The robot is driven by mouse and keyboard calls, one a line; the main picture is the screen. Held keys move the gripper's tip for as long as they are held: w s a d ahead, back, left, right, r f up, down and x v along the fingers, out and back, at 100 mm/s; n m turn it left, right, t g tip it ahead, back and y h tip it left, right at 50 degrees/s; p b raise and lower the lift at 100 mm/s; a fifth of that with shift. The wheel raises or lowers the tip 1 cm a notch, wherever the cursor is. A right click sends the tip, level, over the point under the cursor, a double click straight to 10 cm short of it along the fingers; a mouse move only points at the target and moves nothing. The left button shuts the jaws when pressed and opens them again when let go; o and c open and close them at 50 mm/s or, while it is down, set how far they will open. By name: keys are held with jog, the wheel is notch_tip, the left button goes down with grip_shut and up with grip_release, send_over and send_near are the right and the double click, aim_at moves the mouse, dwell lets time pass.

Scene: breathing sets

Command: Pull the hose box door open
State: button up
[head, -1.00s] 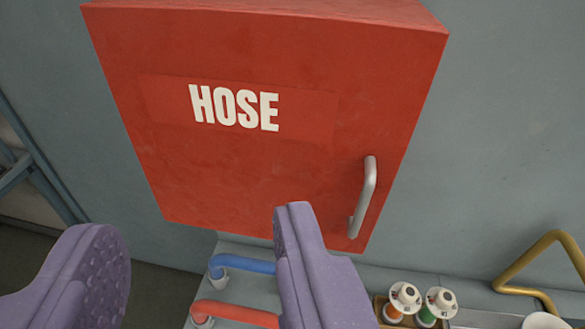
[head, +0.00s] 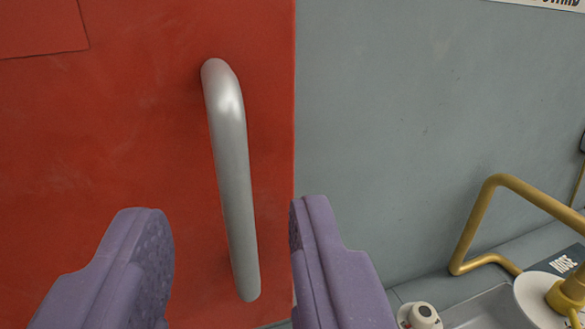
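The red hose box door (head: 120,130) fills the left half of the view and looks closed. Its silver bar handle (head: 232,180) stands upright near the door's right edge. My gripper (head: 225,225) is open, with one purple finger to the left of the handle and the other to its right. The lower part of the handle shows in the gap between the fingers. I see no finger pressed against the handle. How far the fingertips are from the door in depth is hard to tell.
A grey wall (head: 410,120) lies right of the box. At lower right are a bent brass pipe (head: 480,215), a white round-topped item (head: 422,315), a white disc with a brass fitting (head: 545,300) and a dark label (head: 563,264) on a grey ledge.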

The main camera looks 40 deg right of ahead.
aim_at(232, 183)
jog(key=x, duration=0.4)
jog(key=shift+w+d, duration=0.1)
jog(key=shift+w, duration=0.1)
jog(key=shift+c, duration=0.3)
grip_shut()
